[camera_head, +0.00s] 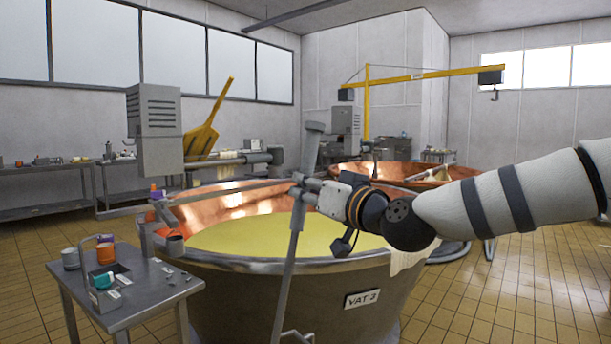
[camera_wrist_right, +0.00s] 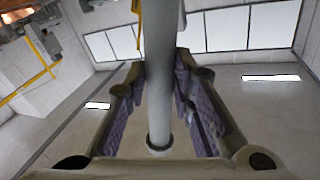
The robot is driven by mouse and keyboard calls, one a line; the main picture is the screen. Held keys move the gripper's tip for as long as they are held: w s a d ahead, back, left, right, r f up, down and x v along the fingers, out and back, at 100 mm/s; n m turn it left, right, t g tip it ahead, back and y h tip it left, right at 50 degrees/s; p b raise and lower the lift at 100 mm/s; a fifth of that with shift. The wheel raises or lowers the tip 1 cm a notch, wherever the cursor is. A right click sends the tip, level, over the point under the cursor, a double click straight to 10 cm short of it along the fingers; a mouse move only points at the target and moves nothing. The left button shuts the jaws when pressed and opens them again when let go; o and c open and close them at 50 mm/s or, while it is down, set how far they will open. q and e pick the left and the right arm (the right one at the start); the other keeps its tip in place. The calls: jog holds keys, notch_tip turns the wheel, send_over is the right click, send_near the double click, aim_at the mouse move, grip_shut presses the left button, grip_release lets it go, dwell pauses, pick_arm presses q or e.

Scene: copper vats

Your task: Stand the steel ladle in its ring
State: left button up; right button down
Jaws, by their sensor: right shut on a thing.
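A long grey steel rod (camera_head: 289,268), which I take for the ladle, stands slightly tilted in front of the vat. Its top end (camera_head: 315,128) is wider and its lower end runs out of the picture. My right gripper (camera_head: 301,191) is shut on it in its upper part. In the right wrist view the rod (camera_wrist_right: 161,75) passes between the two fingers of the right gripper (camera_wrist_right: 158,90). I cannot make out the ring for certain; a small dark cup-like part (camera_head: 175,244) sits at the vat's left rim. My left gripper is not in view.
The copper vat (camera_head: 340,298) marked VAT 3 holds yellow liquid behind the rod. A steel table (camera_head: 135,310) with small cups and containers stands at left. A second copper vat (camera_head: 345,172) is behind. Tiled floor is free at right.

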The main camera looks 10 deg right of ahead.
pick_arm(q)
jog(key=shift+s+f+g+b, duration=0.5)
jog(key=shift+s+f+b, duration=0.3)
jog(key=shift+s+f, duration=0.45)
pick_arm(e)
jog(key=shift+w+d+f, duration=0.1)
jog(key=shift+d+f, duration=0.15)
jog(key=shift+f, duration=0.7)
jog(key=shift+w+d+f, duration=0.15)
jog(key=shift+d+f, duration=0.05)
jog(key=shift+f, duration=0.7)
jog(key=shift+w+d+f, duration=0.1)
jog(key=shift+d+f, duration=0.15)
jog(key=shift+f, duration=0.7)
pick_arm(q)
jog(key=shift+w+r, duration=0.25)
pick_arm(e)
jog(key=shift+s+d, duration=0.2)
pick_arm(q)
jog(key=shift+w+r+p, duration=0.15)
jog(key=shift+p, duration=0.2)
